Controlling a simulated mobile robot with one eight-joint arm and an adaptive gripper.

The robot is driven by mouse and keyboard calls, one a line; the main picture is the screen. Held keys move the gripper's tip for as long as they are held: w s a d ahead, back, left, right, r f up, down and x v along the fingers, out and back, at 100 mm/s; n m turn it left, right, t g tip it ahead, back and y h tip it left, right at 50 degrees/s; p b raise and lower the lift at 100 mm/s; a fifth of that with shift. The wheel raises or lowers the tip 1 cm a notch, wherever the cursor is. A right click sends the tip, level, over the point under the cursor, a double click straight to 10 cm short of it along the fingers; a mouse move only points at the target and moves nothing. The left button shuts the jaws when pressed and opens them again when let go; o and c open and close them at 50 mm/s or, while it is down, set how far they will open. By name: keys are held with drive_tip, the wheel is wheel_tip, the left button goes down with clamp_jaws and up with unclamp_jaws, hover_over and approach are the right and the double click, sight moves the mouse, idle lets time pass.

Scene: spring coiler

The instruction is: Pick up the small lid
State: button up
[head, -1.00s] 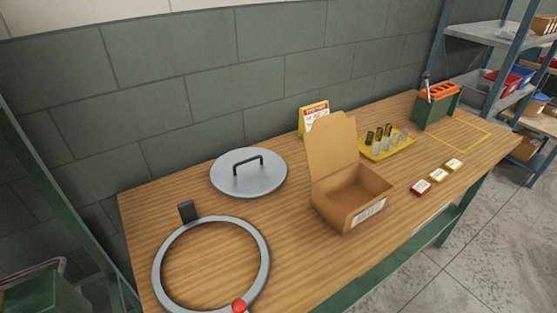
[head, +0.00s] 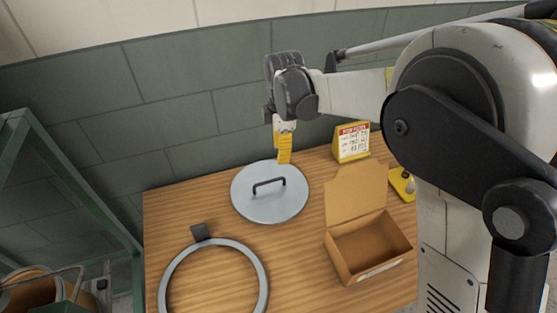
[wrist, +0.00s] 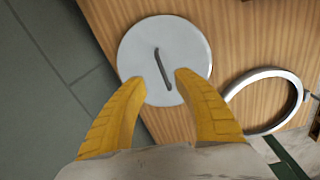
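The small lid (head: 270,207) is a round grey disc with a dark bar handle (head: 269,184), lying flat on the wooden table near the wall. My gripper (head: 284,155) is above the lid's far edge in the head view, pointing down. In the wrist view, the lid (wrist: 190,55) lies beyond my two yellow fingers (wrist: 160,84), which are spread apart with nothing between them. The handle (wrist: 162,68) runs lengthwise just past and partly between the fingertips. The gripper looks apart from the lid, though the exact height is hard to tell.
A grey ring (head: 163,283) with a dark tab lies in front of the lid. An open cardboard box (head: 372,250) stands to the right, with a yellow sign (head: 352,143) behind it. The green wall (head: 180,110) is close behind the table. My arm hides the right side.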

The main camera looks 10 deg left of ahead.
sight(269, 182)
drive_tip(key=shift+n+g, duration=0.3)
drive_tip(key=shift+n, duration=0.6)
drive_tip(key=a+f, duration=0.1)
drive_tip(key=f, duration=0.1)
drive_tip(key=a+f, duration=0.2)
drive_tip(key=shift+s, duration=0.2)
wheel_tip(269, 182, down, 5)
drive_tip(key=shift+r+b, duration=0.15)
drive_tip(key=shift+b, duration=0.6)
drive_tip(key=f, duration=0.1)
drive_tip(key=f+b, duration=0.1)
drive_tip(key=f, duration=0.1)
drive_tip(key=f+b, duration=0.1)
drive_tip(key=f, duration=0.1)
drive_tip(key=shift+s+a+f, duration=0.25)
drive_tip(key=shift+a, duration=0.05)
drive_tip(key=shift+r, duration=0.1)
clamp_jaws()
